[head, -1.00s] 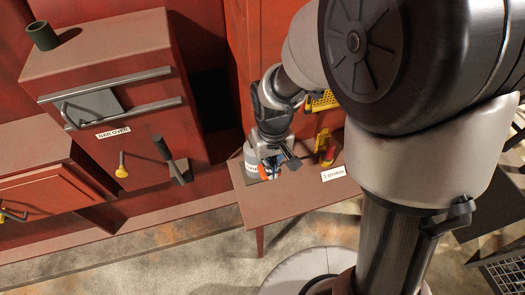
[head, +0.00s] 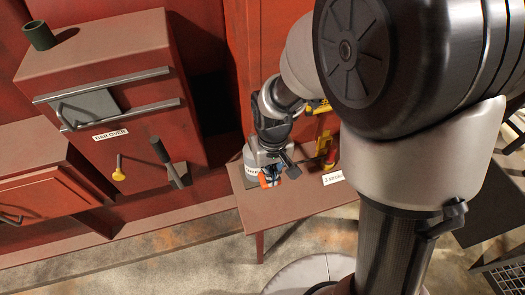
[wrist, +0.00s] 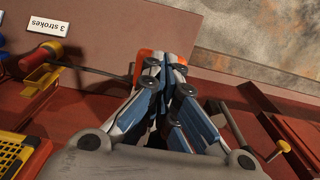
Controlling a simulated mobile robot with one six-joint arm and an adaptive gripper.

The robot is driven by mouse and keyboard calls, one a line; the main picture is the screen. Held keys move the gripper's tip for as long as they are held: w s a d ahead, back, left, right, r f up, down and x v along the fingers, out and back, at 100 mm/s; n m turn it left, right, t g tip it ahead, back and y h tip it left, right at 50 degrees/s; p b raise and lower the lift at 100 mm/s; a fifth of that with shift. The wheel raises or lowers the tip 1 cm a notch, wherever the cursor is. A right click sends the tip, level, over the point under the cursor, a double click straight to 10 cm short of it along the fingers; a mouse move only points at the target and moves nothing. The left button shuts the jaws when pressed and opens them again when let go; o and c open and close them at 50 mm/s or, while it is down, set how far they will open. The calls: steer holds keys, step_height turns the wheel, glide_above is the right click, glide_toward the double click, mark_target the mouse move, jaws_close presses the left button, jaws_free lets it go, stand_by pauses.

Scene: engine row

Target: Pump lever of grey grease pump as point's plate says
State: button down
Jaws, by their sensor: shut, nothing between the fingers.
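My gripper (head: 270,176) points down over the small red-brown table (head: 285,210), its blue-sided fingers closed and empty, with orange at the tips. It also shows in the wrist view (wrist: 165,75).
A yellow perforated piece (wrist: 12,152) is near the lower left of the wrist view. The red "BAR OVEN" (head: 110,75) stands to the left. The table's front is bare.

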step_height(320, 180, up, 3)
steer(key=shift+r+p, duration=0.15)
steer(key=shift+p, duration=0.8)
steer(key=shift+f, duration=0.25)
step_height(320, 180, down, 6)
steer(key=b, duration=0.5)
steer(key=shift+r, duration=0.25)
step_height(320, 180, up, 6)
steer(key=p, duration=0.5)
steer(key=shift+f, duration=0.1)
